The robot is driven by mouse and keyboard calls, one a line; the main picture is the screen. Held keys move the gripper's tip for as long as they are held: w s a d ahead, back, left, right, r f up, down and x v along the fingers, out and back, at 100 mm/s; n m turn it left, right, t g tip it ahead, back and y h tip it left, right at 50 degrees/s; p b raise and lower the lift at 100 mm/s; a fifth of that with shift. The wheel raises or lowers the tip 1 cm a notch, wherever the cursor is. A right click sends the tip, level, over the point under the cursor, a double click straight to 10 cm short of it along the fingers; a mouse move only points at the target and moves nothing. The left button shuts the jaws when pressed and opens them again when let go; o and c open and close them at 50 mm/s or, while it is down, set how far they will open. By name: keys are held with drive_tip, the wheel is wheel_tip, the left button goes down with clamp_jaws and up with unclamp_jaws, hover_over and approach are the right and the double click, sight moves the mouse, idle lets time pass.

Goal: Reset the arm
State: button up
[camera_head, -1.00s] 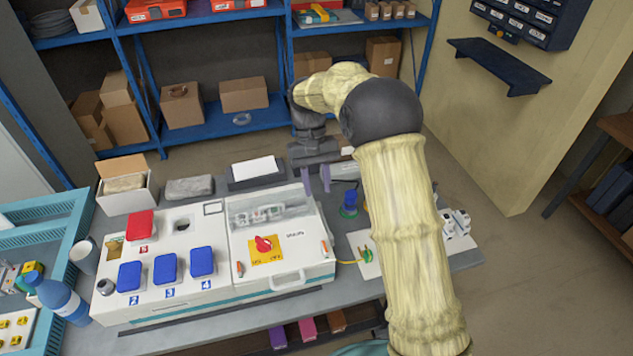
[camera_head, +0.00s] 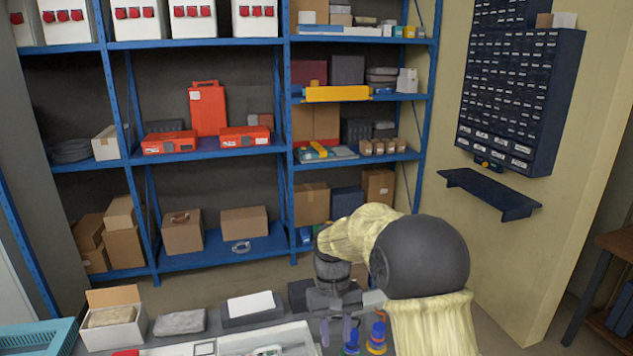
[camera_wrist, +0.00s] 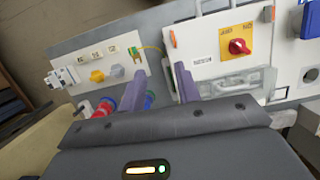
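My arm, in a cream cover with a dark grey elbow, rises at the lower right of the head view. My gripper (camera_head: 336,333) hangs over the back part of the workbench, its two purple-grey fingers pointing down. In the wrist view my gripper (camera_wrist: 160,90) shows its two fingers spread well apart with nothing held between them. In the wrist view, red, blue and green plugs (camera_wrist: 105,105) lie beside and partly behind the left finger.
A white box with a red rotary switch (camera_wrist: 238,46) and a white socket board (camera_wrist: 98,66) lie on the bench. An open carton (camera_head: 112,325) stands at the bench's back left.

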drive_tip(key=s+d+m+t, duration=0.1)
drive_tip(key=s+d+t, duration=0.1)
drive_tip(key=s+d, duration=0.3)
drive_tip(key=s+d+m+t, duration=0.1)
drive_tip(key=s+d+t, duration=0.2)
drive_tip(key=s+d, duration=0.3)
drive_tip(key=s+f, duration=0.1)
drive_tip(key=s, duration=0.4)
drive_tip(key=shift+s+m+y, duration=0.15)
drive_tip(key=shift+m+y, duration=0.15)
idle(0.6)
